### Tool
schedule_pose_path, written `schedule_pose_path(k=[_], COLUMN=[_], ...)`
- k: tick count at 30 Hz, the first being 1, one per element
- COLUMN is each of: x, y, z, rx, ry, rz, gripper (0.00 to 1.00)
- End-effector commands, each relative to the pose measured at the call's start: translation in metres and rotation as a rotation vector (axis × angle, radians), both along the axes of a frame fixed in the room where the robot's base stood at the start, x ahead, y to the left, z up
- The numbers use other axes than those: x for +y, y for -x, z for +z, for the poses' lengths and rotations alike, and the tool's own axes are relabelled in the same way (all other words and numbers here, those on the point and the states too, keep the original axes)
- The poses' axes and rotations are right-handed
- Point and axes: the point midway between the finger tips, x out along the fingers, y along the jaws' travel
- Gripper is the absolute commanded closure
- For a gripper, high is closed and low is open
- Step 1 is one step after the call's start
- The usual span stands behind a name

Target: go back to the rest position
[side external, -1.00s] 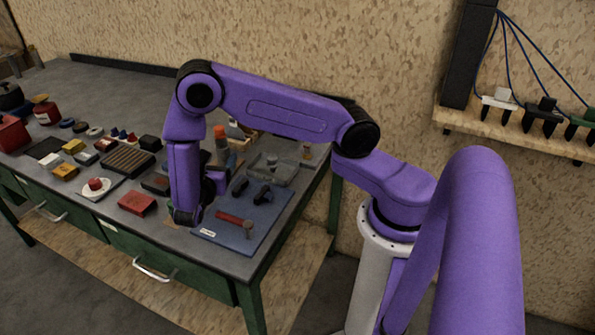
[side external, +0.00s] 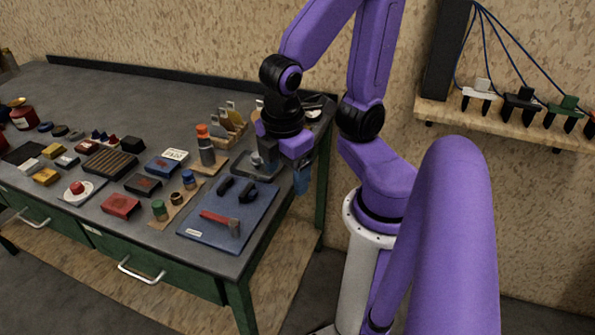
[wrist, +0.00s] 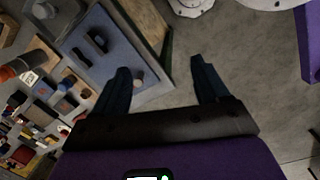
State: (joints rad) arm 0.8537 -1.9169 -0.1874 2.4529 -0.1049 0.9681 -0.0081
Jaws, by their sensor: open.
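My gripper (side external: 288,168) hangs empty in the air near the right end of the workbench (side external: 160,85), its hand below a raised, folded arm. In the wrist view, the gripper's two dark blue fingers (wrist: 161,80) stand well apart with nothing between them. The blue mat (side external: 225,225) lies on the bench's near right corner, left of and below the gripper in the side view. On it are a red-handled hammer (side external: 219,220) and two small black items (side external: 247,192). The mat also shows in the wrist view (wrist: 105,70).
A grey tray (side external: 243,167) and a holder with several handled tools (side external: 229,124) stand close to the gripper's left. Blocks, small jars and a red box (side external: 120,206) fill the bench's middle. A wall shelf (side external: 500,120) with hanging grippers is at right. The floor beyond the bench edge is clear.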

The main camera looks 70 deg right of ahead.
Motion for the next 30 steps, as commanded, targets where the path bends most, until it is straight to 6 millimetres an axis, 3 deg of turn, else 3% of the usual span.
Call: schedule_pose_path(k=[3, 7, 30], x=[0.005, 0.007, 0.007], y=[0.017, 0.025, 0.026], z=[0.006, 0.009, 0.009], rx=[0.010, 0.018, 0.018], ry=[-0.102, -0.146, -0.150], rz=[-0.023, -0.035, -0.036], gripper=[0.26, 0.26, 0.26])
